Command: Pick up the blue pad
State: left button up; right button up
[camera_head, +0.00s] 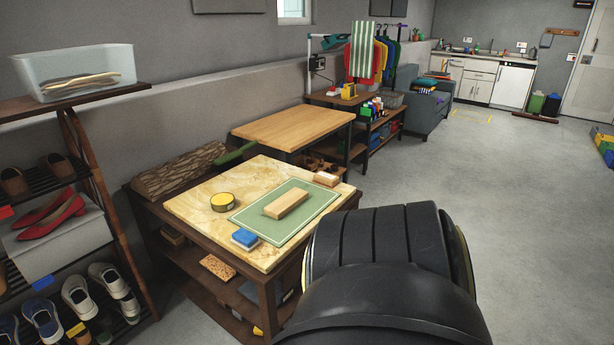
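The blue pad (245,238) is a small block, blue on top with a pale layer below. Neither my left nor my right gripper shows in this view.
A wooden block (286,203) lies on the mat, with a yellow round tin (222,201) to its left. A smaller block (326,179) sits at the far right corner. A shoe rack (75,215) stands left. Open floor (470,190) lies to the right.

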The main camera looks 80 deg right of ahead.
aim_at(244, 239)
jog(key=z, duration=1.5)
jog(key=i, duration=0.1)
